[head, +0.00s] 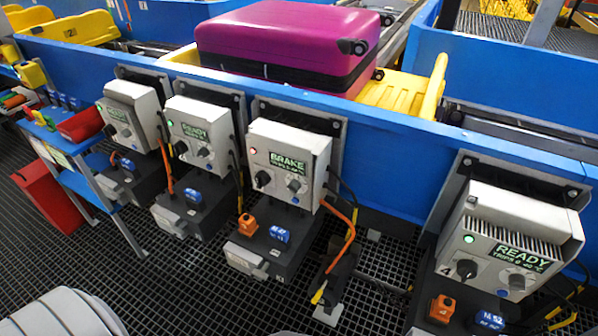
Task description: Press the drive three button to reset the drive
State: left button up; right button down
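The third drive box from the left (290,150) is a light grey box on the blue conveyor side wall. Its display (287,163) reads BRAKE, with smaller text below that looks like a trip count. A small pale reddish lamp (253,151) shows at its upper left. Its front has a black knob (262,178) and a grey round control (294,186), with a small blue spot (295,200) just below. I cannot tell for certain which of these is the button. Neither of my grippers is in view.
Boxes to the left (118,113) and (200,132) and one marked 4 to the right (510,240) read READY with green lamps. A magenta suitcase (285,35) lies on the conveyor. Dark motor units and orange cables sit below.

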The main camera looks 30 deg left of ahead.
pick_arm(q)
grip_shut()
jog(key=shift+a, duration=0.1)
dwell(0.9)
